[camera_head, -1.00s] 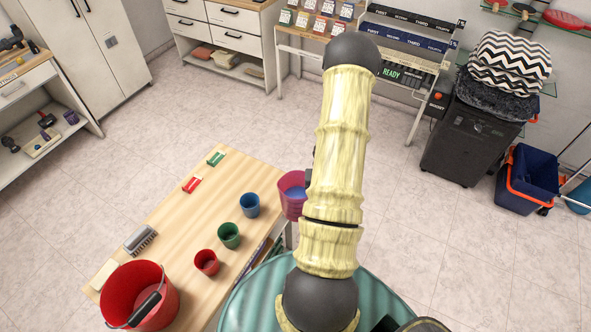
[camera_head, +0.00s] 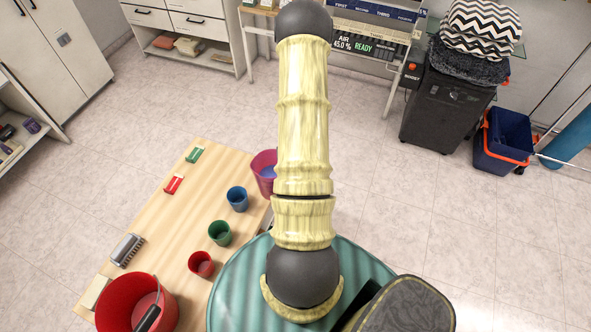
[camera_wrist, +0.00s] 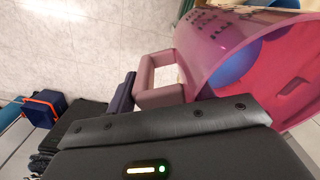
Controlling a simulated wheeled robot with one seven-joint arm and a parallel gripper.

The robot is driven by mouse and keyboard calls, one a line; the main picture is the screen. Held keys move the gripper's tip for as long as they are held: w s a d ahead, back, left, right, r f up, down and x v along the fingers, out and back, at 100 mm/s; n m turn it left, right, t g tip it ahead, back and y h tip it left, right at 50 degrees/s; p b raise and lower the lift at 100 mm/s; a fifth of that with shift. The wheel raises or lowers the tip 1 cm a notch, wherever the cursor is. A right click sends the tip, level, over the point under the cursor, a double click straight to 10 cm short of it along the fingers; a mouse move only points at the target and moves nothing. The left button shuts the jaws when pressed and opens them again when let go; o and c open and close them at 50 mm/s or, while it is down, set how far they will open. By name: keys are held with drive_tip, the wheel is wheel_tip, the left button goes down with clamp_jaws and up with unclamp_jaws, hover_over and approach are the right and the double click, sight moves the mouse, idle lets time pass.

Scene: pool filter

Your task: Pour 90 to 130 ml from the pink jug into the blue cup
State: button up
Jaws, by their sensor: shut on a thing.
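The pink jug (camera_head: 262,166) is partly hidden behind my arm in the head view, beyond the table's right edge. In the wrist view the jug (camera_wrist: 215,35) is large and close, with blue liquid inside and its handle (camera_wrist: 158,62) towards my gripper (camera_wrist: 140,98). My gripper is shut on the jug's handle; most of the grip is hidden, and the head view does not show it. The blue cup (camera_head: 237,200) stands upright on the table, left of and nearer than the jug in the head view. The jug is apart from the cup.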

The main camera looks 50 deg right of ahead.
drive_tip(key=f+g+h+b, duration=0.1)
drive_tip(key=b, duration=0.2)
drive_tip(key=w+a+f+g+h+b, duration=0.1)
drive_tip(key=b, duration=0.3)
drive_tip(key=f+g+h+b, duration=0.1)
drive_tip(key=h+b, duration=0.1)
drive_tip(key=b, duration=0.1)
drive_tip(key=shift+w+a+b, duration=0.25)
drive_tip(key=shift+a+b, duration=0.1)
drive_tip(key=shift+a, duration=0.05)
drive_tip(key=w+a+r+g+h+p, duration=0.1)
drive_tip(key=a+r+g+h+p, duration=0.1)
drive_tip(key=shift+w+r, duration=0.35)
drive_tip(key=shift+w+a+r+g+h+b, duration=0.35)
drive_tip(key=shift+w+a+g+h, duration=0.1)
drive_tip(key=shift+g+h, duration=0.25)
drive_tip(key=shift+w+a+r, duration=0.1)
drive_tip(key=shift+a+r, duration=0.05)
drive_tip(key=shift+r, duration=0.05)
drive_tip(key=shift+w+a+r+g+h+b, duration=0.45)
drive_tip(key=shift+w+a+r+g+h, duration=0.2)
drive_tip(key=shift+r+g+h, duration=0.2)
idle(2.4)
drive_tip(key=shift+f, duration=0.1)
idle(0.4)
